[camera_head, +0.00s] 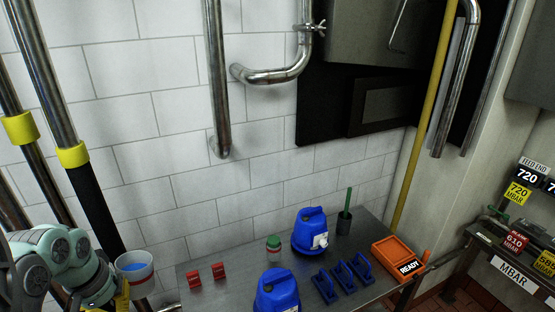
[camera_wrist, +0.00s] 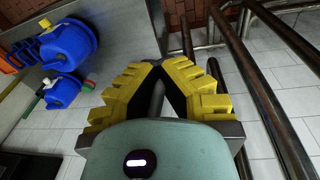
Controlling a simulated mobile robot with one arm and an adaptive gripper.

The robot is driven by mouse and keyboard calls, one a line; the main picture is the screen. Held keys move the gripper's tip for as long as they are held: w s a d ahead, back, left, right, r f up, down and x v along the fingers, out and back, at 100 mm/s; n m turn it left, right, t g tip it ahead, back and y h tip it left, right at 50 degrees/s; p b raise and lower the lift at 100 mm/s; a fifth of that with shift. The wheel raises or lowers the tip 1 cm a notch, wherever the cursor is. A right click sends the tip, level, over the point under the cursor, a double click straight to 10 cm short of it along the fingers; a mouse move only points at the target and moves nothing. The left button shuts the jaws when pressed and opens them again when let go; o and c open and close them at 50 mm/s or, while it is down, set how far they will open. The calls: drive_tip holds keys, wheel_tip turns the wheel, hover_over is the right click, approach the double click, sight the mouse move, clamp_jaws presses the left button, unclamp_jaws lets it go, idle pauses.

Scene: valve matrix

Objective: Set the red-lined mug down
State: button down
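The red-lined mug (camera_head: 139,275) is white with a red band and a blue inside. It is upright at the lower left of the head view, in the air just left of the steel table (camera_head: 226,295). My gripper (camera_head: 122,297) is at the mug's left side, its yellow fingers partly hidden by the mug and the frame edge. In the wrist view my gripper's yellow fingers (camera_wrist: 163,68) converge with a narrow gap at the tips. The mug cannot be made out there, and the contact is hidden. With nothing else under it, the mug appears held.
On the table are two red blocks (camera_head: 206,274), a green-topped can (camera_head: 274,245), blue jugs (camera_head: 310,232), blue clamps (camera_head: 342,276), a dark cup (camera_head: 344,222) and an orange READY tray (camera_head: 398,258). The table's front left is clear. Vertical pipes (camera_head: 75,156) stand behind my arm.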

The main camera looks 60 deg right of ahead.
drive_tip(key=w+a+r+n+p, duration=0.3)
drive_tip(key=a+r+p, duration=0.3)
drive_tip(key=r, duration=0.5)
drive_tip(key=w+a+r+n+p, duration=0.3)
drive_tip(key=a+r+p, duration=0.3)
drive_tip(key=r, duration=0.6)
drive_tip(key=shift+w+a+r+n+t+y+p, duration=0.2)
drive_tip(key=shift+w+r+n+t+y+p, duration=0.1)
drive_tip(key=shift+n+t+p, duration=0.25)
